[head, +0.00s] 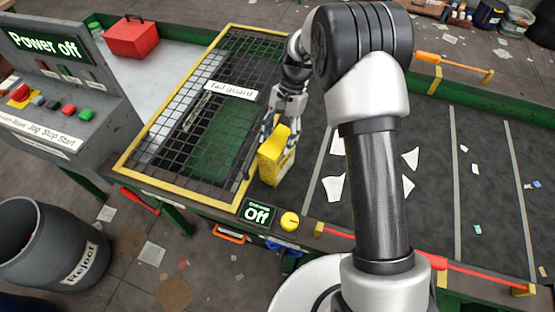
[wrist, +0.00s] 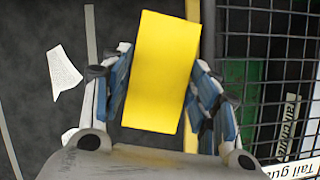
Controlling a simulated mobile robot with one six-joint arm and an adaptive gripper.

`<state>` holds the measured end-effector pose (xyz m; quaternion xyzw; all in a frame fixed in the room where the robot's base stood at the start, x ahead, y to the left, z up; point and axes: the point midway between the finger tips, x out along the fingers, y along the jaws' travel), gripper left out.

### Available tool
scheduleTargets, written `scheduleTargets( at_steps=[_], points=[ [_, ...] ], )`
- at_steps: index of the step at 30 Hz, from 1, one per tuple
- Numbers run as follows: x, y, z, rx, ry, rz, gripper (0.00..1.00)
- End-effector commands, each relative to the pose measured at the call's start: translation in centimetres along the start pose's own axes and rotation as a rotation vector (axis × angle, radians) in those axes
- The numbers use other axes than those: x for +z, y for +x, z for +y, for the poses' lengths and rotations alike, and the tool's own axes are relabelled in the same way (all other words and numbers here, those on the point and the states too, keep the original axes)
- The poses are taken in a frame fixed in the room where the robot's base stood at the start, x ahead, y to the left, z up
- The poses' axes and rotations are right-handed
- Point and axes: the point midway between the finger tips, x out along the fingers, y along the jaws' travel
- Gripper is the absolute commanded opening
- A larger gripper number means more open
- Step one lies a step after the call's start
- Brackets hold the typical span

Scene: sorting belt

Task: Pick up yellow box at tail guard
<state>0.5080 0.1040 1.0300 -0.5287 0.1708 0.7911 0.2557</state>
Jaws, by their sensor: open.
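The yellow box (head: 273,163) stands on the dark belt against the right edge of the tail guard (head: 152,130), a yellow-framed black mesh labelled "Tail guard". My gripper (head: 278,122) is above the box, pointing down, with its fingers near the box's upper part. In the wrist view the yellow box (wrist: 162,70) lies between the two blue-padded fingers of my open gripper (wrist: 165,90). The fingers stand on both sides of it; I cannot tell whether either one touches it. The guard's mesh also shows at the right of the wrist view (wrist: 275,50).
A control panel (head: 50,75) reading "Power off" stands at left, above a grey "Reject" bin (head: 40,245). A box reading "Off" (head: 258,213) and a yellow knob (head: 290,221) sit at the belt's front edge. Paper scraps (head: 333,187) lie on the belt to the right.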

Motion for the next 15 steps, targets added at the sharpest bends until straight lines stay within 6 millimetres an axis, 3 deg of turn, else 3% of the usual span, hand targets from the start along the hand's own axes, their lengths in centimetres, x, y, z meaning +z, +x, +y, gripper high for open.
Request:
scheduleTargets(
  at_steps=[15],
  points=[
    [-0.19, 0.46, 0.00, 0.000, 0.000, 0.000, 0.55]
  ],
)
